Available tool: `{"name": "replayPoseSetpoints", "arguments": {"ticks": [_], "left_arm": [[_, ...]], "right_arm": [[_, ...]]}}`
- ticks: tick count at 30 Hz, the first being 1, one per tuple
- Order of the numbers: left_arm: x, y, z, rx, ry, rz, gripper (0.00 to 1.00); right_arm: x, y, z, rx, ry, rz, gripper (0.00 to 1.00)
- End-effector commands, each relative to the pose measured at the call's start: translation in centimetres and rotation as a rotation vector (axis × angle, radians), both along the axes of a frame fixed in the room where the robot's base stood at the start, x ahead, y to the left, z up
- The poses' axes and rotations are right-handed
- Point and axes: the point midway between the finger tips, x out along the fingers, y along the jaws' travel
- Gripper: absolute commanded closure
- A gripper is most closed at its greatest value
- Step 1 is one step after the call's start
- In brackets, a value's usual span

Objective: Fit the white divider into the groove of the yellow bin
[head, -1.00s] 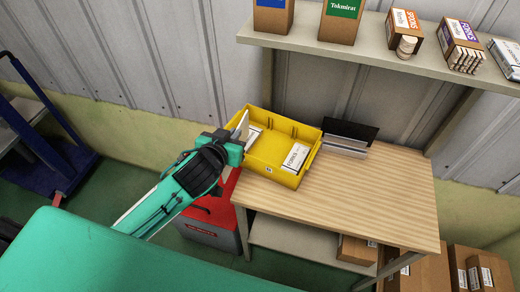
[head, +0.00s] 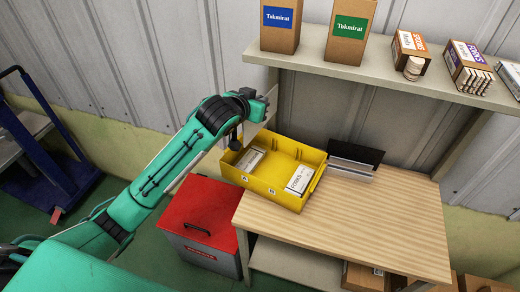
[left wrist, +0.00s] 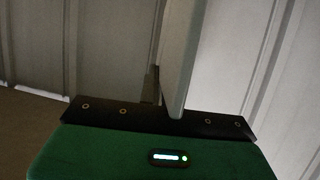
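The yellow bin (head: 256,183) sits at the left end of the wooden table, open side up. It holds a white box at its left and a white box labelled FORKS (head: 299,180) at its right. Ribs show on its inner back wall. My left gripper (head: 262,103) is above the bin's back left corner, shut on the white divider (head: 256,126). The divider hangs below the gripper, above the bin's back left part; the head view does not settle whether it touches the rim. The pale divider also stands out from the gripper in the left wrist view (left wrist: 180,58). My right gripper is not in view.
A black and silver stand (head: 352,160) is right of the bin. The table (head: 385,220) is clear in front. A shelf (head: 375,78) with boxes hangs above, close to the left gripper. A red-topped cabinet (head: 199,212) stands left of the table.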

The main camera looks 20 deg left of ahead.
Motion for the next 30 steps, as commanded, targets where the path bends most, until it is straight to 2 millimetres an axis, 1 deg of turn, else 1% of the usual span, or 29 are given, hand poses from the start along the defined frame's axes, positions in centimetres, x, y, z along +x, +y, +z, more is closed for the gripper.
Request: {"name": "replayPoseSetpoints", "arguments": {"ticks": [1, 6, 9, 12, 18, 25, 27, 30], "left_arm": [[-0.1, 0.0, -1.5, 0.001, 0.009, 0.0, 1.0], [-0.1, 0.1, -6.1, 0.001, 0.008, 0.001, 1.0], [-0.1, 0.0, -8.5, 0.001, 0.006, 0.0, 1.0], [-0.1, 0.0, -10.3, 0.001, 0.004, 0.0, 1.0], [-0.1, 0.0, -12.0, 0.0, 0.002, 0.0, 1.0], [-0.1, 0.0, -15.4, 0.002, 0.003, 0.001, 1.0], [-0.1, 0.0, -15.8, 0.0, 0.001, 0.0, 1.0], [-0.1, 0.0, -16.0, -0.001, -0.001, -0.001, 1.0]], "right_arm": [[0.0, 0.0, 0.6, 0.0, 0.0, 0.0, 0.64], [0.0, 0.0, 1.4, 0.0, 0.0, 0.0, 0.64], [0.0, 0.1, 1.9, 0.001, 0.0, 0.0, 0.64], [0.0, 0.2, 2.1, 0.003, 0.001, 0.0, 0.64], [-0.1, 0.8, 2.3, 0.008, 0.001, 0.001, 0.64], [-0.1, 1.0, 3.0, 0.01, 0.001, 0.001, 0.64], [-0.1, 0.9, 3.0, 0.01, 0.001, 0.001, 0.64], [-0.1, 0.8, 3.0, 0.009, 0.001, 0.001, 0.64]]}}
